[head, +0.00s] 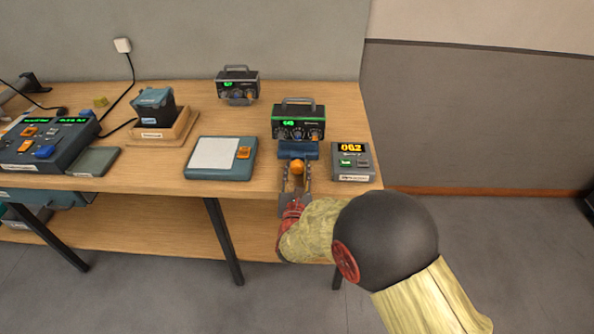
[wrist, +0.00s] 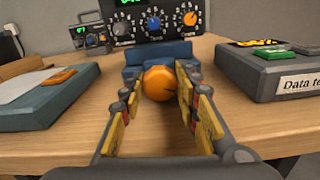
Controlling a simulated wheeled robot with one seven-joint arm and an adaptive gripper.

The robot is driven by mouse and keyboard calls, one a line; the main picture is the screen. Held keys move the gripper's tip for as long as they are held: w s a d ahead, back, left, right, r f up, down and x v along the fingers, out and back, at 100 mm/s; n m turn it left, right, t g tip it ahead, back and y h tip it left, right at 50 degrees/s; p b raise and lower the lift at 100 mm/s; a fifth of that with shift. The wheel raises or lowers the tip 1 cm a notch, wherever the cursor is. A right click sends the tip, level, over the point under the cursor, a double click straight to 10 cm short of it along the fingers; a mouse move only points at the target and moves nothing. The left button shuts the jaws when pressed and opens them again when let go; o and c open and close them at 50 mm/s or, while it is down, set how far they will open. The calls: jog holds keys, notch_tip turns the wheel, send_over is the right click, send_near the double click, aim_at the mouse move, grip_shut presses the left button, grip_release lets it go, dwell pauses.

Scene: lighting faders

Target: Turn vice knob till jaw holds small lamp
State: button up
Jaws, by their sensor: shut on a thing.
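The orange round knob (head: 297,167) faces me at the front of a blue block that looks like the vice (head: 306,149). In the wrist view the knob (wrist: 159,84) sits between my two fingers, with the blue vice body (wrist: 186,51) just behind it. My gripper (head: 295,174) reaches in from the table's front edge, its fingers on either side of the knob and shut on it. I cannot make out a small lamp or the vice jaws in either view.
A dial box with a green display (head: 298,123) stands right behind the vice. A box with a yellow display (head: 353,162) is close on the right. A flat pad with an orange button (head: 221,172) lies left. A control console (head: 45,152) is farther left.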

jog(key=o, duration=1.1)
jog(key=shift+o, duration=0.3)
jog(key=s, duration=1.2)
jog(key=shift+a, duration=0.2)
